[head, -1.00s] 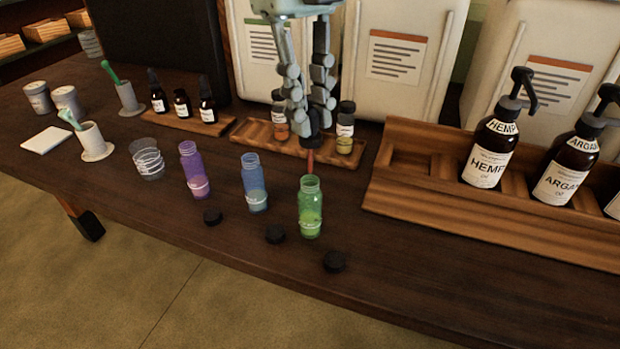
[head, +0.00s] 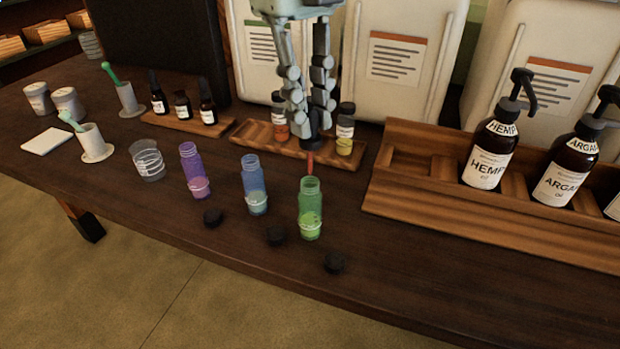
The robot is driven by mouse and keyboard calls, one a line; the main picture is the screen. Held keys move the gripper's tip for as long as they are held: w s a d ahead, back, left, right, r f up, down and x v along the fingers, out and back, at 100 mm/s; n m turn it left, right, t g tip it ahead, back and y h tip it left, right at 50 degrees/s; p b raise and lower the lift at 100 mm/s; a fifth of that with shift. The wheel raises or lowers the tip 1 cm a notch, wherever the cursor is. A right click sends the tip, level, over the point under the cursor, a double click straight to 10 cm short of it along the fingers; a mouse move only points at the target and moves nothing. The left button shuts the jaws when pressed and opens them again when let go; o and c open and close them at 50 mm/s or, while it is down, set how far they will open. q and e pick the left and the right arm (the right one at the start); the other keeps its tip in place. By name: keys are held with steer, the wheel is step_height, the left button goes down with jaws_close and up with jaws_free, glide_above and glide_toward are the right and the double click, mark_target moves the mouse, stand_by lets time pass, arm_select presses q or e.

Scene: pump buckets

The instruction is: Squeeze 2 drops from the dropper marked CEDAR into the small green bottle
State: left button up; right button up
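The small green bottle (head: 311,212) stands upright and uncapped near the table's front edge, with some liquid low inside. My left gripper (head: 310,140) comes down from the top, above and just behind the bottle. It is shut on the black top of a dropper (head: 310,158), whose reddish tube points down over the bottle's mouth. The tube's tip is close to the mouth; whether it is inside I cannot tell. No marking on the held dropper can be read. My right gripper is not in view.
Open purple (head: 194,172) and blue (head: 254,186) bottles stand left of the green one, with black caps (head: 334,262) in front. Behind is a wooden tray (head: 265,138) with small vials. A wooden rack (head: 430,204) with HEMP (head: 487,155) and ARGAN (head: 566,172) pump bottles stands right.

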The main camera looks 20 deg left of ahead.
arm_select(q)
steer(key=shift+r+p, duration=0.9)
steer(key=shift+r, duration=0.55)
steer(key=shift+r+p, duration=0.35)
steer(key=shift+r, duration=0.7)
